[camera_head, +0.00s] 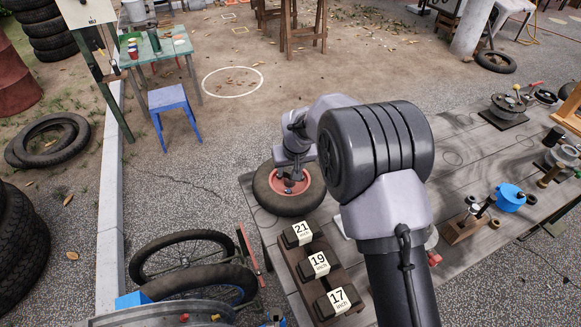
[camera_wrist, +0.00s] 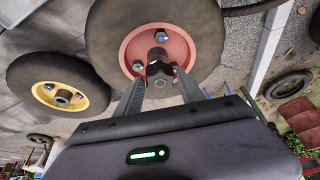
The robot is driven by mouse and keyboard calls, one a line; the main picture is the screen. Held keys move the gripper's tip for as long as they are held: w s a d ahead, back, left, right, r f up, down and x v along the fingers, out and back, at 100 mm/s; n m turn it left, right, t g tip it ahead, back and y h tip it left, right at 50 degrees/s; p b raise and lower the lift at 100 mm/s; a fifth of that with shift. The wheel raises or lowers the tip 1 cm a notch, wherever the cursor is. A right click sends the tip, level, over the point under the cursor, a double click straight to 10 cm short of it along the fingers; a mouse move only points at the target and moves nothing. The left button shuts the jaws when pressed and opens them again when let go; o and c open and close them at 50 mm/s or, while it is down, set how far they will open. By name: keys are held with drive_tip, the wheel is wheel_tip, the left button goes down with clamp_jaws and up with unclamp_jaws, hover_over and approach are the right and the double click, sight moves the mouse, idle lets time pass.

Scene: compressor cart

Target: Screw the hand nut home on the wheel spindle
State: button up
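The wheel, a black tyre (camera_head: 267,196) with a red hub, lies flat at the near left corner of the grey bench in the head view. In the wrist view its red hub (camera_wrist: 134,45) shows several bolts and a dark spindle area at the centre. My gripper (camera_wrist: 160,73) is at this centre, its two fingers on either side of a small dark piece (camera_wrist: 158,67), possibly the hand nut. Whether the fingers press on it is unclear. In the head view my gripper (camera_head: 290,180) is over the hub, partly hidden by my arm.
A second wheel with a yellow hub (camera_wrist: 72,97) lies beside it in the wrist view. Blocks labelled 21 (camera_head: 302,232), 19 (camera_head: 319,264) and 17 (camera_head: 338,298) stand in a dark rack nearby. A blue pot (camera_head: 510,197) is on the bench's right side.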

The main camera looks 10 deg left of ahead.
drive_tip(key=c, duration=0.3)
drive_tip(key=o, duration=0.5)
drive_tip(key=shift+c, duration=0.2)
clamp_jaws()
drive_tip(key=shift+a+f+m+h+b, duration=0.15)
drive_tip(key=shift+m+h+b, duration=0.15)
drive_tip(key=shift+m+b, duration=0.3)
drive_tip(key=shift+m, duration=0.6)
drive_tip(key=shift+m+h+b, duration=0.3)
drive_tip(key=shift+m+b, duration=0.2)
drive_tip(key=shift+b, duration=0.3)
drive_tip(key=shift+m+h+b, duration=0.3)
drive_tip(key=shift+m+b, duration=0.25)
drive_tip(key=shift+m, duration=0.05)
